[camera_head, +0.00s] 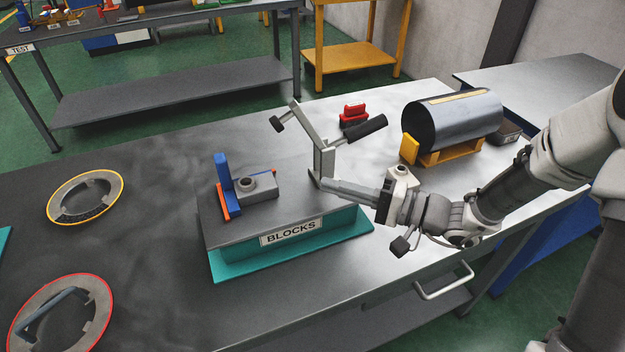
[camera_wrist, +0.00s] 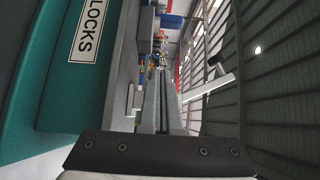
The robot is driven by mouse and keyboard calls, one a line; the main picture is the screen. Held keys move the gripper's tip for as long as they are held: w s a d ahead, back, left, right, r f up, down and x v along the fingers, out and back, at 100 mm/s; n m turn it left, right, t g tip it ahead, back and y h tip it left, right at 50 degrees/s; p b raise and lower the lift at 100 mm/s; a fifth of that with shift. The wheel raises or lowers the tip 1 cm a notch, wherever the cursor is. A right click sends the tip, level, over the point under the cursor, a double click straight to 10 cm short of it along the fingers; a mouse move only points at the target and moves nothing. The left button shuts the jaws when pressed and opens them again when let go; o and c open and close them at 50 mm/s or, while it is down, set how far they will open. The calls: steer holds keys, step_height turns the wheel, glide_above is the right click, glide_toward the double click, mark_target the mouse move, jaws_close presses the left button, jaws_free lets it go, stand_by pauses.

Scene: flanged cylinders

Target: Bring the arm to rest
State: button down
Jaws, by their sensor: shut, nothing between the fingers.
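My gripper (camera_head: 325,184) reaches in from the right in the head view, its long grey fingers shut and empty. The fingertips point left, above the right part of the BLOCKS stand (camera_head: 228,233) and close to the foot of an upright grey clamp (camera_head: 325,160) with a black handle; I cannot tell if they touch. In the wrist view the shut fingers (camera_wrist: 161,90) lie together beside the stand, whose label (camera_wrist: 88,28) shows at upper left. My arm is bent and stretches over the table's right side.
A blue and orange piece (camera_head: 224,180) and a grey block with a round collar (camera_head: 255,187) sit on the stand. A dark cylinder (camera_head: 455,117) lies in a yellow cradle behind. Red pieces (camera_head: 353,114) lie further back. Two flanged rings (camera_head: 86,196) (camera_head: 62,315) lie left.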

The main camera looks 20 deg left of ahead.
steer(key=shift+d, duration=0.4)
steer(key=shift+s+r, duration=0.3)
steer(key=shift+s, duration=0.05)
steer(key=s+d+r+n+g+h+p, duration=0.35)
steer(key=s+d+h, duration=0.35)
steer(key=s+h, duration=0.3)
steer(key=s+d+r+m+t+h+p, duration=0.1)
steer(key=d+r+t+h, duration=0.3)
steer(key=d, duration=0.4)
steer(key=s+d+r+m+t+h+p, duration=0.1)
steer(key=s+d+r+t+h+p, duration=0.1)
steer(key=d+r+t+h, duration=0.2)
steer(key=d+r, duration=0.3)
steer(key=d, duration=0.1)
steer(key=shift+s+d+r+m, duration=0.25)
steer(key=shift+d+r+m, duration=0.05)
steer(key=shift+d+m, duration=0.1)
